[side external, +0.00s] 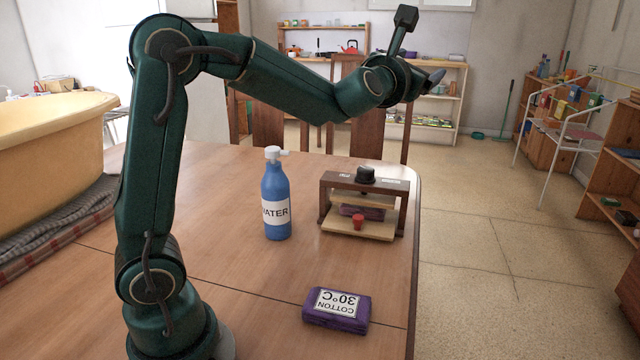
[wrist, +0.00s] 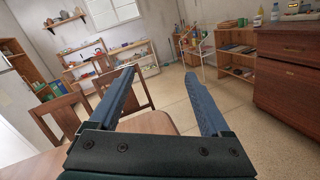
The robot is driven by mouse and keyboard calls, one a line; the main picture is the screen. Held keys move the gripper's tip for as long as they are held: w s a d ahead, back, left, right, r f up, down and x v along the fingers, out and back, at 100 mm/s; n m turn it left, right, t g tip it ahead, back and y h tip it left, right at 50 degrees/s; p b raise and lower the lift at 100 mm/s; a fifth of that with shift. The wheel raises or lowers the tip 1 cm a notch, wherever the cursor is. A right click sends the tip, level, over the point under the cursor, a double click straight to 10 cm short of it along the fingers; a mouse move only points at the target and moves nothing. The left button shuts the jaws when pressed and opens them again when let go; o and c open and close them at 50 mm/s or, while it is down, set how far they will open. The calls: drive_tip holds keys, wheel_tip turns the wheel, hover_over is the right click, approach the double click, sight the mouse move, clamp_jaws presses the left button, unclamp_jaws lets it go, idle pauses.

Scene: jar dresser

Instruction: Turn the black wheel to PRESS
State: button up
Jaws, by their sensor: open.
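The black wheel (side external: 366,174) sits on top of a small brown wooden press (side external: 335,186) near the right edge of the table. Small white labels lie on the press top on both sides of the wheel, too small to read. My gripper (side external: 432,78) is raised well above and beyond the press, pointing away to the right. In the wrist view my gripper (wrist: 163,85) is open and empty, with its two fingers wide apart. The wheel is not in the wrist view.
A blue water bottle (side external: 276,205) stands upright left of the press. A purple cotton packet (side external: 337,311) lies on the table (side external: 240,300) in front. A yellow tub (side external: 45,135) is at the far left. Wooden chairs (side external: 268,122) stand behind the table.

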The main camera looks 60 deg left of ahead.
drive_tip(key=shift+d+r, duration=0.1)
drive_tip(key=shift+d, duration=0.1)
drive_tip(key=n+g+y, duration=0.6)
drive_tip(key=n+y, duration=0.1)
drive_tip(key=n, duration=0.5)
hover_over(367, 176)
drive_tip(key=w+d, duration=0.1)
drive_tip(key=d, duration=0.1)
wheel_tip(367, 176, down, 15)
drive_tip(key=f, duration=0.3)
drive_tip(key=a+f+g, duration=0.1)
drive_tip(key=f, duration=0.3)
drive_tip(key=s+a+f+g, duration=0.1)
drive_tip(key=f, duration=0.2)
drive_tip(key=shift+a+f+m, duration=0.1)
drive_tip(key=shift+f+m, duration=0.2)
drive_tip(key=shift+m, duration=0.1)
drive_tip(key=shift+x, duration=2.5)
clamp_jaws()
